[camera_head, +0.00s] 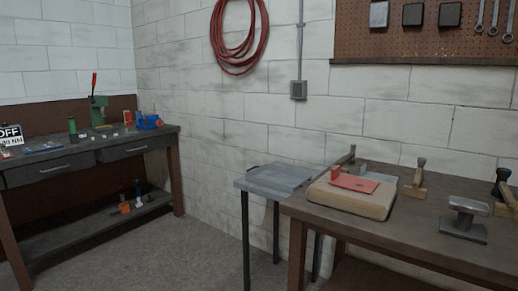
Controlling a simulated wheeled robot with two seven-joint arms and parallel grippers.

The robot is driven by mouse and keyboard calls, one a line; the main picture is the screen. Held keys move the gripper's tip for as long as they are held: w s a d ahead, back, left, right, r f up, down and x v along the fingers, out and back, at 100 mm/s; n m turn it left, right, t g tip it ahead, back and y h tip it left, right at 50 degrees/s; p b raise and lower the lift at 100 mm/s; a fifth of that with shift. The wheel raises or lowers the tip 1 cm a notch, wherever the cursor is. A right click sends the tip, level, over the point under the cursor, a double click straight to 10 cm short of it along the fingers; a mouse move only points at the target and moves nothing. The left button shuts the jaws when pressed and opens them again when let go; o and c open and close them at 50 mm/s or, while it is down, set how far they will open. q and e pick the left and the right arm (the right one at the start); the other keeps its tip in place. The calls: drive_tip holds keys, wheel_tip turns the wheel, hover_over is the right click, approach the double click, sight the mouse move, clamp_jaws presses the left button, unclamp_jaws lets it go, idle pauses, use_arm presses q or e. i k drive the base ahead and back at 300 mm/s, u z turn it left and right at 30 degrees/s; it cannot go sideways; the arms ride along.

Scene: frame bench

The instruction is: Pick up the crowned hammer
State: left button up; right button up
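Several hammer-like tools are on the right workbench (400,235). One tool with a dark upright part and a wooden part (417,185) stands behind the middle of the bench top. Another with a dark top and a wooden part (505,190) is at the right picture edge, partly cut off. I cannot tell which is the crowned hammer, as the faces are too small to see. Neither of my grippers is in view.
A tan pad (345,203) with a red sheet (355,183) and a small metal anvil-like block (464,220) stand on the right bench. A grey stand (265,181) adjoins its left end. A cluttered bench (85,154) is at the left. Floor between is clear.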

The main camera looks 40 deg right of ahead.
sight(351, 158)
drive_tip(key=u, duration=0.1)
drive_tip(key=i, duration=1.6)
drive_tip(key=z, duration=0.45)
